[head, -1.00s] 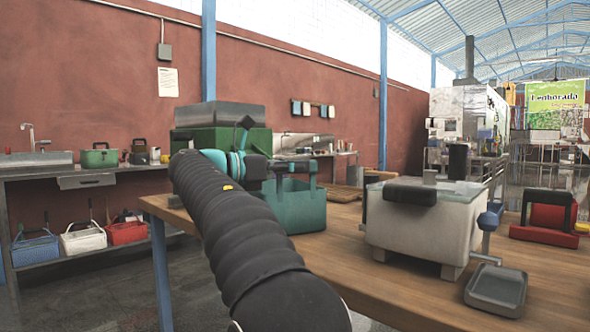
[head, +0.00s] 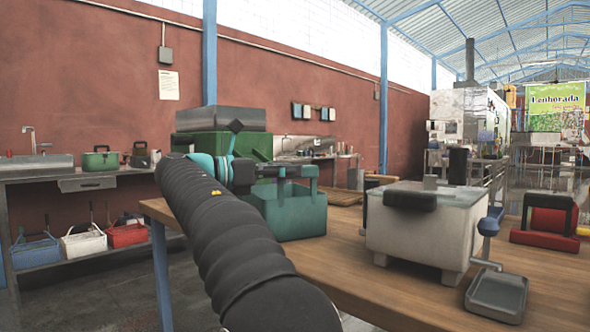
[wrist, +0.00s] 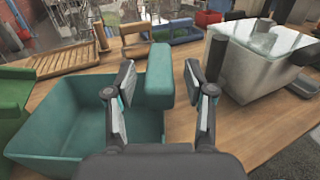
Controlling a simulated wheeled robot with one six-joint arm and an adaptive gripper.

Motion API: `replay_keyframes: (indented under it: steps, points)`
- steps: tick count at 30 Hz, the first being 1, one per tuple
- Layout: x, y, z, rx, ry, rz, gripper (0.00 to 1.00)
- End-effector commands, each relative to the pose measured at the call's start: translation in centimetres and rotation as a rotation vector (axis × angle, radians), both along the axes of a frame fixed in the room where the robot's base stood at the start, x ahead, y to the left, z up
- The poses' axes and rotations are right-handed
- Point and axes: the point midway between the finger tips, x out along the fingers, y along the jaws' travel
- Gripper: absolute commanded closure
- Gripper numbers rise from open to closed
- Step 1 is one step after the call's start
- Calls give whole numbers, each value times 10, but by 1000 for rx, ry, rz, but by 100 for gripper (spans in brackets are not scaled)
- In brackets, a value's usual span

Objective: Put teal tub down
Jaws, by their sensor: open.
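The teal tub (head: 293,216) stands on the wooden table, beside the green machine in the head view. In the wrist view the tub (wrist: 45,130) fills the left side, its inside empty as far as I see. My gripper (head: 285,172) is at the tub's upper edge, partly hidden by my arm in the head view. In the wrist view my gripper (wrist: 160,75) is open, with one finger over the tub and one outside its right side. A raised teal part of the tub shows between the fingers, with a gap on the right; contact on the left is unclear.
A pale hopper machine (head: 420,228) with a glassy top stands to the right on the table (head: 345,265). A grey tray (head: 497,292) and a red-and-black stand (head: 545,222) are farther right. A green machine (head: 230,143) is behind the tub. A wooden rack (wrist: 85,62) lies beyond it.

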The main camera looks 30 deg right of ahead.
Motion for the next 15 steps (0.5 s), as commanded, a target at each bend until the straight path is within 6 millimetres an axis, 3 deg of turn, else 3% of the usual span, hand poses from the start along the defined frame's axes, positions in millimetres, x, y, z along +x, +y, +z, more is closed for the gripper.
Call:
replay_keyframes:
  steps: [9, 15]
  points:
    - [3, 65, 1, 0, 0, 4, 46]
    - [4, 88, 1, 0, 1, 1, 46]
